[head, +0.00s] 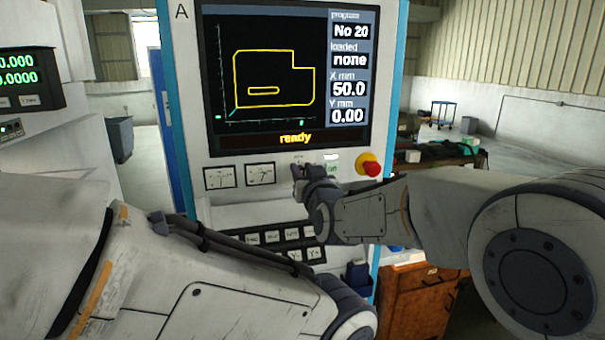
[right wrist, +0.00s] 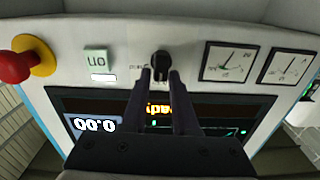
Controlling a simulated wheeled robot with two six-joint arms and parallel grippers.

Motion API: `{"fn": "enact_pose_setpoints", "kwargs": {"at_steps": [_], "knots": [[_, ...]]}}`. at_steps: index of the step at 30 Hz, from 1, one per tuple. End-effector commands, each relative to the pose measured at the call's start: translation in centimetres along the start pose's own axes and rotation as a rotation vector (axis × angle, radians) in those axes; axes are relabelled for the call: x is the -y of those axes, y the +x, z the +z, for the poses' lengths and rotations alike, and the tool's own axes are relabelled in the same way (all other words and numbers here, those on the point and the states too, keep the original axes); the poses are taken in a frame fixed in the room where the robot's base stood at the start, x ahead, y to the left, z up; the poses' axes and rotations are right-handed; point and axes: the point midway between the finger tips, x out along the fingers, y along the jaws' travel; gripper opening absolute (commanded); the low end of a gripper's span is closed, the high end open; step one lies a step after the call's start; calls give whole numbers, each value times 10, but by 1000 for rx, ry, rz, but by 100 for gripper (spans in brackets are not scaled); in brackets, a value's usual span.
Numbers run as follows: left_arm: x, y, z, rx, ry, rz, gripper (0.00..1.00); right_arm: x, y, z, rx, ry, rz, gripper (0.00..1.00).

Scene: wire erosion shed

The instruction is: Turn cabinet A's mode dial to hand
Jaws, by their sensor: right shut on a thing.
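Cabinet A (head: 293,12) carries the letter A at its top left and a lit screen (head: 270,90) reading "ready". Its black mode dial (right wrist: 160,64) shows in the right wrist view, which sees the panel upside down, between the gauges and the green button. My right gripper (head: 299,172) is at the panel below the screen. In the right wrist view its two fingertips (right wrist: 160,76) are shut on the dial, one on each side. In the head view the gripper hides the dial. Small lettering beside the dial is too blurred to read. My left arm crosses the lower left; its gripper is out of view.
A red emergency stop (head: 370,165) on a yellow base sits right of the dial, close to my right wrist. A green button (right wrist: 96,61) lies between them. Two square gauges (head: 240,175) are left of the dial. Several keys (head: 270,237) line the ledge below.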

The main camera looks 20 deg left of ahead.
Motion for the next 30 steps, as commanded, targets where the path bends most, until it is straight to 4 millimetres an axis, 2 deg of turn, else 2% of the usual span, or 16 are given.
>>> {"fn": "enact_pose_setpoints", "kwargs": {"at_steps": [8, 18, 30], "knots": [[2, 33, 2, 0, 1, 0, 0, -3, 0, 8, 2, 145, 0, 0], [6, 82, 4, 0, 4, 0, 0, -7, 0, 12, 5, 461, 1, 0], [9, 125, 7, 0, 3, 0, 0, -10, 0, 14, 9, 834, 1, 0]]}}
